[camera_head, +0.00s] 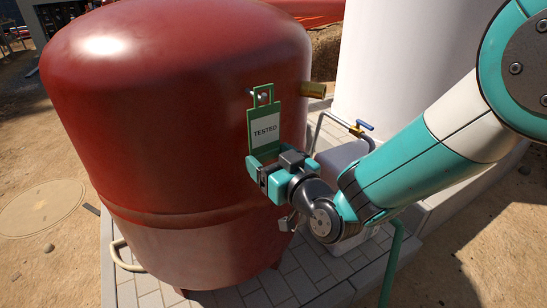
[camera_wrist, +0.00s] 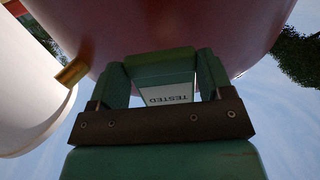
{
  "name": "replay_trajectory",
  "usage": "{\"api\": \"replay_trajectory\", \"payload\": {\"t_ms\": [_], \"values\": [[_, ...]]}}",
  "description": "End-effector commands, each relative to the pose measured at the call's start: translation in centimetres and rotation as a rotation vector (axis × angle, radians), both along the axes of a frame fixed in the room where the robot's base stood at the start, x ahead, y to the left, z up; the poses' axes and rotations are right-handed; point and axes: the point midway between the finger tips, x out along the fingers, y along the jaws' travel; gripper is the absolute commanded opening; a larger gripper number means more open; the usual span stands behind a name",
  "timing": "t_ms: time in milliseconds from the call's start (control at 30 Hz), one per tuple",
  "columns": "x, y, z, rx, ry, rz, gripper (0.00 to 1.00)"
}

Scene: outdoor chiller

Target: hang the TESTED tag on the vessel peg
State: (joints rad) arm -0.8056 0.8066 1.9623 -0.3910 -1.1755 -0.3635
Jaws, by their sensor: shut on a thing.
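The TESTED tag (camera_head: 265,132) is a green plate with a white label and a slotted loop at its top. It stands upright against the side of the red vessel (camera_head: 185,130). The vessel peg (camera_head: 263,96) shows as a small metal knob within the tag's top loop. I cannot tell how far the peg passes through the loop. My gripper (camera_head: 263,164) is shut on the tag's lower end. In the wrist view the tag (camera_wrist: 168,92) sits between my two fingers (camera_wrist: 162,82), its label upside down, with the vessel (camera_wrist: 170,30) behind it. The peg is hidden there.
A brass pipe stub (camera_head: 313,90) sticks out of the vessel at right. A white tank (camera_head: 390,60) is at the back. Paving (camera_head: 290,285) lies below, and open sandy ground is at left.

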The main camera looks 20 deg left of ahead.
Motion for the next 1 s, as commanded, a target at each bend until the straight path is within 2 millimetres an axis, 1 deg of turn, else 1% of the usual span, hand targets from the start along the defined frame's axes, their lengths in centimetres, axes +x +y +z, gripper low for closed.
{"api": "replay_trajectory", "payload": {"t_ms": [33,500,1000], "values": [[0.1,0.3,0.2,0.000,0.000,0.001,0.00],[1.5,2.2,0.1,-0.001,0.001,0.002,0.00],[1.7,2.4,-0.2,0.001,0.001,0.000,0.00]]}}
